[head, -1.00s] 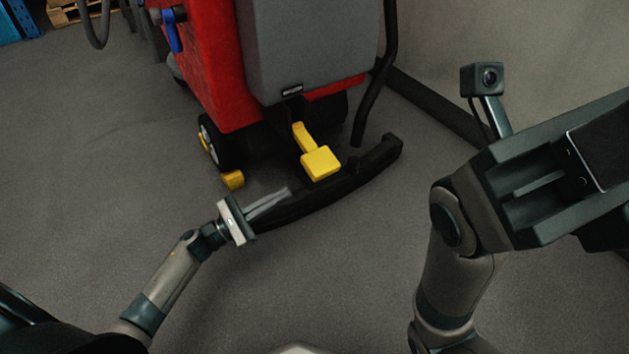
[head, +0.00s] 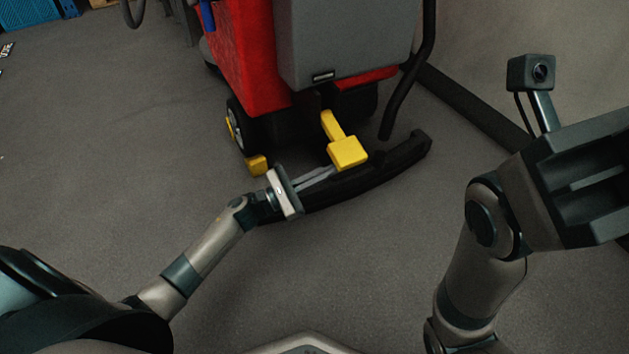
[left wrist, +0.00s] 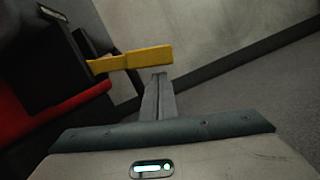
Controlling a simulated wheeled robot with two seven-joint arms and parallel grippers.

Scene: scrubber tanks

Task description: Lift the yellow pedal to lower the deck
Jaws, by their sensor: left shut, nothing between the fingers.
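The yellow pedal (head: 347,152) sticks out at the back of the red and grey scrubber (head: 345,45), above the black curved squeegee bar. In the left wrist view the pedal (left wrist: 135,58) appears as a yellow arm with a wider end, just beyond my fingertips. My left gripper (head: 325,172) is shut and empty. Its fingertips are close to the pedal's near left edge, and appear at or below pedal height. I cannot tell whether they touch it. In the left wrist view the closed fingers (left wrist: 158,85) point at the pedal's wide end. My right gripper's fingers do not show.
The black squeegee bar (head: 400,162) curves across below the pedal. A small yellow roller (head: 257,165) and a black wheel sit at the scrubber's left. A black hose (head: 413,80) hangs at the right, near the wall. The grey floor in front is clear.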

